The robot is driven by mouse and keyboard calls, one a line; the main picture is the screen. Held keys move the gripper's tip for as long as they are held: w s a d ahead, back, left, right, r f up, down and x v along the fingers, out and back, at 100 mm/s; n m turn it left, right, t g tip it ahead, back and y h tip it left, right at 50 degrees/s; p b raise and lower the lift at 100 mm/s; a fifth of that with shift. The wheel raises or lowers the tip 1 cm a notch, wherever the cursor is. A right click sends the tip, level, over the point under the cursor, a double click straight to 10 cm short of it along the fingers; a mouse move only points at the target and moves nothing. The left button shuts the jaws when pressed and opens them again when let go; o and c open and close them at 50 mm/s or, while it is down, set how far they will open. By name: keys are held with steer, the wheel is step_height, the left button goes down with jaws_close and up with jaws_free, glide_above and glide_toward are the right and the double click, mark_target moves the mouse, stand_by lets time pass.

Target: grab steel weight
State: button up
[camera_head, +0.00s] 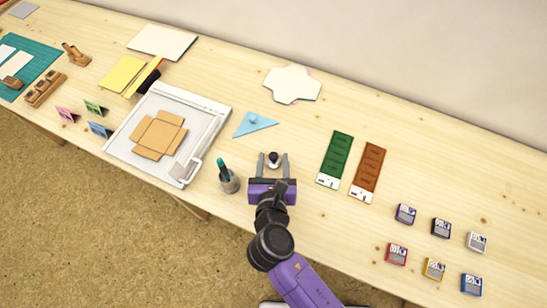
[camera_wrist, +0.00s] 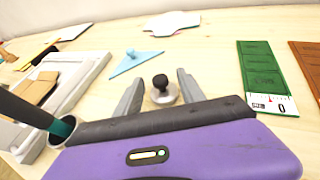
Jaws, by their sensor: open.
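The steel weight (camera_head: 273,160) is a small round silver piece with a black knob. It stands upright on the wooden table. My gripper (camera_head: 273,158) is open, with its two grey fingers on either side of the weight. In the wrist view the weight (camera_wrist: 163,91) shows between the fingertips of my gripper (camera_wrist: 158,82), with a gap visible on both sides. I cannot tell the exact height of the fingers above the table.
A cup with a teal-handled tool (camera_head: 228,180) stands close left of my gripper. A blue triangle (camera_head: 254,124) lies behind left. A green strip (camera_head: 335,160) and a brown strip (camera_head: 367,172) lie to the right, with several inkpads (camera_head: 435,268) beyond. A grey tray (camera_head: 205,113) holds folded cardboard.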

mark_target(274, 148)
steer(key=x, duration=0.5)
steer(key=shift+w+a+f, duration=0.1)
steer(key=shift+w+f, duration=0.1)
steer(key=shift+w, duration=0.1)
steer(key=shift+r, duration=0.1)
jaws_close()
